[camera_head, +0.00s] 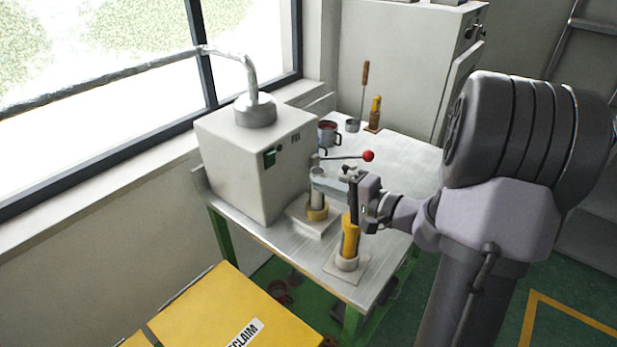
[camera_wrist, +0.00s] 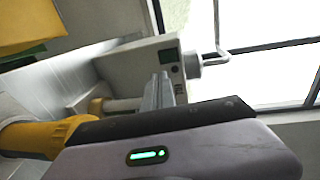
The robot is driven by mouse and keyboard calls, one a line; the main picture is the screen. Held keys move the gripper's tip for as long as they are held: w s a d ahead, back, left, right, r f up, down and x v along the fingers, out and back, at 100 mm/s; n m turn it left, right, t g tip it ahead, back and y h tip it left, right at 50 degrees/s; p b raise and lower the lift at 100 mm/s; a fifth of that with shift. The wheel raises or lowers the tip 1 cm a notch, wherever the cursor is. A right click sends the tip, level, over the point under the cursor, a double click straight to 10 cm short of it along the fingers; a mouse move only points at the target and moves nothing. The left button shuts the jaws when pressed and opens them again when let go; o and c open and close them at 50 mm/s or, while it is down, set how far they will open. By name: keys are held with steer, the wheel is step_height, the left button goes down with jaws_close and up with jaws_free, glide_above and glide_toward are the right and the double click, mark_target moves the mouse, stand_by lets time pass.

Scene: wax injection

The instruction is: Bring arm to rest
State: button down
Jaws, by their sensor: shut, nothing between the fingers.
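My gripper (camera_head: 354,203) is above the front part of the metal bench (camera_head: 290,243) in the head view. Its fingers are shut, with nothing seen between them. The gripper's dark and pale body also fills the bottom of the wrist view (camera_wrist: 160,140). A yellow-handled tool (camera_head: 350,238) stands upright in a round holder on a pale square base, just below the gripper. A yellow part, probably this tool, shows at the left of the wrist view (camera_wrist: 40,135). Whether the gripper touches the tool I cannot tell.
A white wax machine (camera_head: 250,165) with a red-knobbed lever (camera_head: 368,156) stands on the bench's left. Behind are a mug (camera_head: 328,133) and a second yellow-handled tool (camera_head: 375,112). A yellow bin (camera_head: 225,305) stands in front. The bench's right back is clear.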

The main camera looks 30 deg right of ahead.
steer(key=shift+s, duration=0.15)
stand_by(0.3)
steer(key=s+a+r+n+g+y, duration=0.1)
steer(key=s+a+n+g, duration=0.3)
steer(key=a, duration=0.7)
steer(key=s+a+r+n+g+y, duration=0.1)
steer(key=s+a+n+g+y, duration=0.1)
steer(key=s+a+g, duration=0.6)
steer(key=s+a+r+n+t+h, duration=0.1)
steer(key=s+a+n+t+h, duration=0.1)
steer(key=s+h, duration=0.5)
steer(key=shift+s+r+n+t, duration=0.4)
steer(key=shift+s+n, duration=0.2)
steer(key=shift+s, duration=0.25)
